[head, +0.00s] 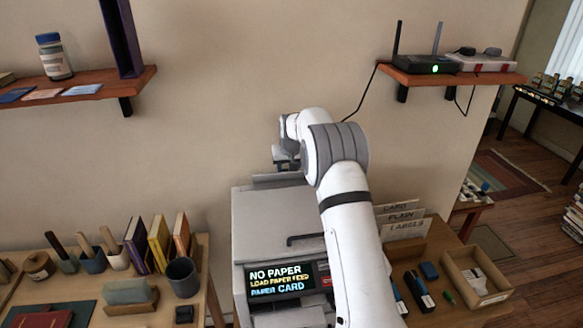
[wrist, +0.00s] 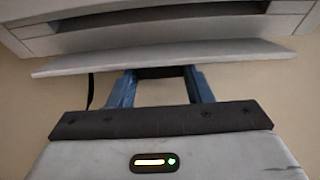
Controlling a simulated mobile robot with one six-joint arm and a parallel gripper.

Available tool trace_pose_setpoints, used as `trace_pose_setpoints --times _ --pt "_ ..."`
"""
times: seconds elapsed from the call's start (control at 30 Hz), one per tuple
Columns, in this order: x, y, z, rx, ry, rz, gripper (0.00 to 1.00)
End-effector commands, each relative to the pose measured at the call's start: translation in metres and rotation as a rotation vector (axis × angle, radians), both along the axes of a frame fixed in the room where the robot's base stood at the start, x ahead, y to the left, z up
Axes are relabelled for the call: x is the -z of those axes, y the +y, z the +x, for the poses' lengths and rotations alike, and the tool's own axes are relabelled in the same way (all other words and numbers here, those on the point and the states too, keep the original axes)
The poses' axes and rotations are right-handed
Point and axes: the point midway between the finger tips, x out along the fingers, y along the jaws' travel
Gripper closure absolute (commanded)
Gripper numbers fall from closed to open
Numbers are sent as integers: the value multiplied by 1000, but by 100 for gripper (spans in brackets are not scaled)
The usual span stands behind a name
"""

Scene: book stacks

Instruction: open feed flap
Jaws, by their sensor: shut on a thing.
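The grey printer (head: 275,215) stands on a wooden stand in the head view. Its display (head: 280,278) reads "NO PAPER", "LOAD PAPER FEED" and "PAPER CARD". The feed flap (wrist: 165,55) is a thin pale panel across the upper wrist view, beside the printer body (wrist: 150,22). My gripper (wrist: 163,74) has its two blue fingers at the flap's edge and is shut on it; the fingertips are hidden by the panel. In the head view my gripper (head: 283,163) is small, above the printer's rear, and my arm covers the printer's right side.
Paper dividers marked card, plain and labels (head: 402,220) stand right of the printer. A wooden tray (head: 477,277) and pens lie nearby. A desk with books (head: 160,243) is at left. Wall shelves hold a bottle (head: 54,57) and a router (head: 425,64).

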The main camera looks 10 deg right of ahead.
Motion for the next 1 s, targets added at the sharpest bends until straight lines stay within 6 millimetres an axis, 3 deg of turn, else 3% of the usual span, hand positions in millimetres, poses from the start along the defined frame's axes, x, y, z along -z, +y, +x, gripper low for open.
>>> trace_pose_setpoints --times 0.73,0.77,1.0 --pt "-1 1 8 -1 133 0 77" --pt "-1 1 8 -1 133 0 54" --pt "-1 1 8 -2 133 0 34"
